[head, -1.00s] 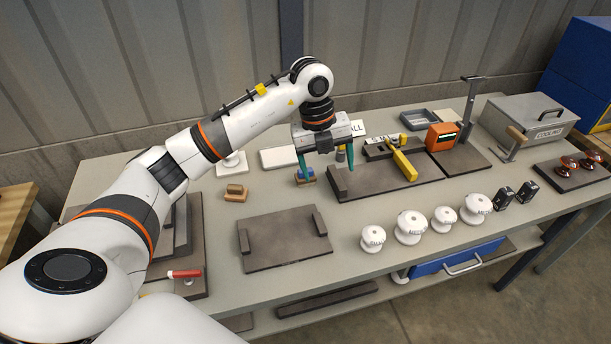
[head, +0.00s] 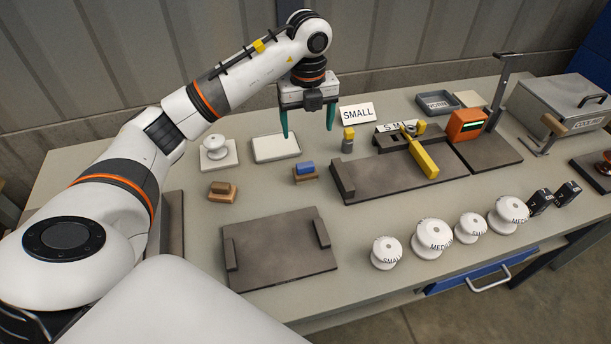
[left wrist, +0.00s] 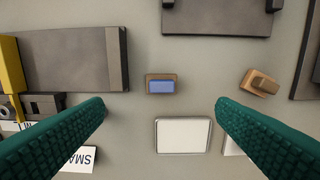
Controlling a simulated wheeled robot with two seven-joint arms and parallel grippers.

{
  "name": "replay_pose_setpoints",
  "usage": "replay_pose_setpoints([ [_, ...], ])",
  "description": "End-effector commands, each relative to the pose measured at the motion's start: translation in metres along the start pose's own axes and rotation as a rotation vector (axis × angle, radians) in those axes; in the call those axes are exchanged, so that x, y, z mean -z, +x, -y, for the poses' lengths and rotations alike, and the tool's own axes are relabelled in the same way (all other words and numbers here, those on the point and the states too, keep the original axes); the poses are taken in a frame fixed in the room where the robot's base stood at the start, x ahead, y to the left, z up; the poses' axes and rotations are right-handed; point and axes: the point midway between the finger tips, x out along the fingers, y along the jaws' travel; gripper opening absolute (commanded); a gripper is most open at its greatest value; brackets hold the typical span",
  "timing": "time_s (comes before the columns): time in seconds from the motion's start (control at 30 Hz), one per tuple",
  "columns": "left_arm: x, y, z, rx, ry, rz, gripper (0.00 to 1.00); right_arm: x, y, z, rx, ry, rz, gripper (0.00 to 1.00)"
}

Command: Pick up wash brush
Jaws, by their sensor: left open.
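Two small brush-like blocks lie on the bench: one with a blue top on a brown base (head: 305,171), and an all-brown one (head: 222,191) to its left. I cannot tell for sure which is the wash brush. My left gripper (head: 308,133) is open and empty, its green fingers pointing down, above and behind the blue-topped block. In the left wrist view the blue-topped block (left wrist: 161,84) lies between the two fingers (left wrist: 160,103), below them and not touched. The brown one (left wrist: 260,83) is at the right there. My right gripper is not in view.
A white tray (head: 276,148) lies behind the blocks. A dark fixture plate (head: 280,248) is in front, another with a yellow lever (head: 423,160) to the right. Several white insulators (head: 433,238) stand along the front edge. A "SMALL" sign (head: 357,113) stands behind.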

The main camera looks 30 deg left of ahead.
Motion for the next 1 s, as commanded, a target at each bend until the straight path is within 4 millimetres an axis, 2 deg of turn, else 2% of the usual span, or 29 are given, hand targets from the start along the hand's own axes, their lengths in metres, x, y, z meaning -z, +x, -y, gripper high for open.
replay_pose_setpoints([
  [0.03,0.000,0.015,0.000,0.000,0.000,0.000,0.80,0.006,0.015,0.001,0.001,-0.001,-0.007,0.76],
  [0.27,0.000,0.037,0.000,0.000,0.000,0.000,0.80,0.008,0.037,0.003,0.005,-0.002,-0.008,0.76],
  [0.37,0.000,0.044,0.000,0.002,0.000,0.002,0.80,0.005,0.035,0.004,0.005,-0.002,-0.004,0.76],
  [0.7,-0.001,0.096,0.000,0.002,0.000,0.004,0.80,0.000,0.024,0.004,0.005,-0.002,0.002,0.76],
  [0.87,0.000,0.106,0.001,0.001,0.001,0.002,0.80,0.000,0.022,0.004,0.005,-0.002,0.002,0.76],
  [1.0,-0.001,0.123,0.004,0.004,-0.001,0.004,0.80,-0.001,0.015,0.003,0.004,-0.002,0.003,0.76],
])
